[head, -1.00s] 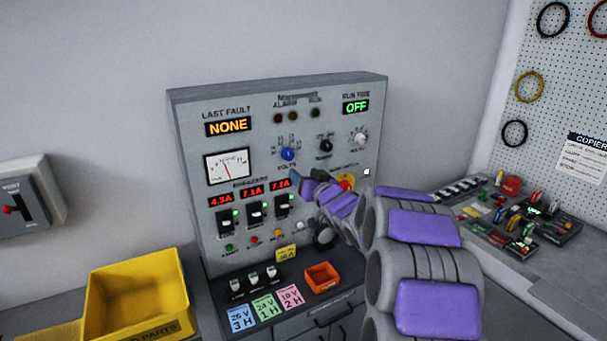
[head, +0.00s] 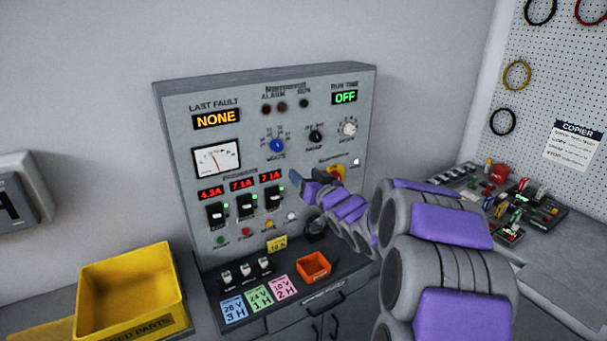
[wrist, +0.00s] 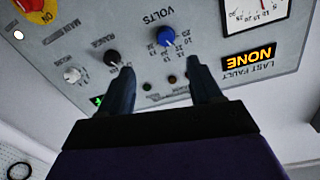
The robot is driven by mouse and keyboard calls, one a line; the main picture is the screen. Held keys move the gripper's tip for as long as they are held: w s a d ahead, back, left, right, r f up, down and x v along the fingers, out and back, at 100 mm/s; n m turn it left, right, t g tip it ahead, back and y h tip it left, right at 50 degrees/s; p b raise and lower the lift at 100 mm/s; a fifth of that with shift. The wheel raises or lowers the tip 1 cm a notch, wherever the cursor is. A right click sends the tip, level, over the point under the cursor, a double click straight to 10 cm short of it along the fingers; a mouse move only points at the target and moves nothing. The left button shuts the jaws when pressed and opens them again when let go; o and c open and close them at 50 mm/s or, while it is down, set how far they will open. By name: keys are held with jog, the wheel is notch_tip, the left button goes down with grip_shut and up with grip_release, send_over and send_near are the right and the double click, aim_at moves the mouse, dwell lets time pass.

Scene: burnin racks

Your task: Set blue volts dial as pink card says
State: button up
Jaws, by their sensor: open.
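The blue volts dial (head: 277,146) sits on the upper middle of the grey control panel, with numbers around it. It also shows in the wrist view (wrist: 166,36), upside down, ahead of and between my fingers. The pink card (head: 284,287) lies on the console ledge and reads "10 V 2 H". A blue card (head: 234,310) and a green card (head: 260,298) lie to its left. My gripper (head: 303,183) is open and empty, below and right of the dial in the head view, apart from it. Its two fingers (wrist: 163,82) show in the wrist view.
A black knob (head: 316,136) and a white knob (head: 349,129) are right of the dial. A red emergency button (head: 337,172) is close to my gripper. Breaker switches (head: 245,206) sit below. An orange tray (head: 314,266) and a yellow bin (head: 130,290) stand in front.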

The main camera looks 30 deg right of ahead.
jog(key=shift+s, duration=1.5)
jog(key=shift+p, duration=0.5)
jog(key=s+b, duration=0.7)
jog(key=s, duration=1)
jog(key=shift+s, duration=0.15)
jog(key=shift+a+r, duration=0.1)
